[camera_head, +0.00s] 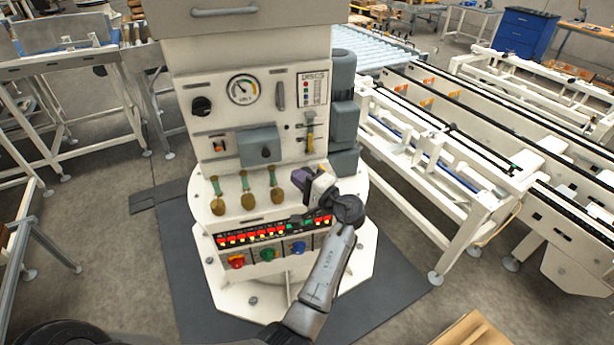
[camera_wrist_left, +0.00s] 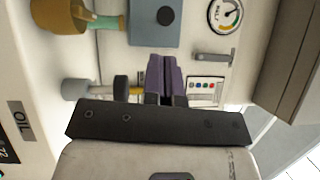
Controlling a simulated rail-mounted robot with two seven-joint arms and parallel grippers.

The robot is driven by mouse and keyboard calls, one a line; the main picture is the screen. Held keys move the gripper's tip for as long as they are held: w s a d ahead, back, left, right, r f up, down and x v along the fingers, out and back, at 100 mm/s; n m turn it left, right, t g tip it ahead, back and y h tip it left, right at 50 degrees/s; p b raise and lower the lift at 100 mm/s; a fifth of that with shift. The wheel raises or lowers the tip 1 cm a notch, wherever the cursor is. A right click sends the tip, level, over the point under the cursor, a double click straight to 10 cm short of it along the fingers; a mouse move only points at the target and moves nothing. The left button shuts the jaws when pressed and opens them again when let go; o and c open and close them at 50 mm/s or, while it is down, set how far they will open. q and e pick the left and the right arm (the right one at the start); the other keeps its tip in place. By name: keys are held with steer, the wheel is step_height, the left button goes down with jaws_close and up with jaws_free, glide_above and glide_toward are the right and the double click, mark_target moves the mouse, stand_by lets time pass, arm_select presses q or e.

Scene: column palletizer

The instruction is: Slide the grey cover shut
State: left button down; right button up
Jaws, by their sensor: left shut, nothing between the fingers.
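The grey cover (camera_head: 261,148) is a boxy plate with a dark round knob in its middle, on the front of the pale machine column, below the gauge. A small red and black switch (camera_head: 220,145) shows uncovered just left of it. The cover also shows at the top of the left wrist view (camera_wrist_left: 143,30). My left gripper (camera_head: 299,178) has purple fingers, which are shut and empty. It is below and to the right of the cover, apart from it. The fingertips show in the left wrist view (camera_wrist_left: 162,62). My right gripper is not in view.
Brass valves with green stems (camera_head: 245,190) stick out left of my gripper. A yellow lever (camera_head: 310,135) is above it, and a row of lit red buttons (camera_head: 255,234) below. A grey motor (camera_head: 343,110) stands at the column's right side. Conveyors (camera_head: 440,140) fill the right.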

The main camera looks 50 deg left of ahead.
arm_select(q)
steer(key=w, duration=0.1)
glide_toward(268, 149)
steer(key=a, duration=0.3)
steer(key=shift+s+a+r, duration=0.1)
steer(key=shift+s+a, duration=0.1)
steer(key=shift+a, duration=0.3)
steer(key=shift+s+a, duration=0.25)
steer(key=shift+a, duration=0.25)
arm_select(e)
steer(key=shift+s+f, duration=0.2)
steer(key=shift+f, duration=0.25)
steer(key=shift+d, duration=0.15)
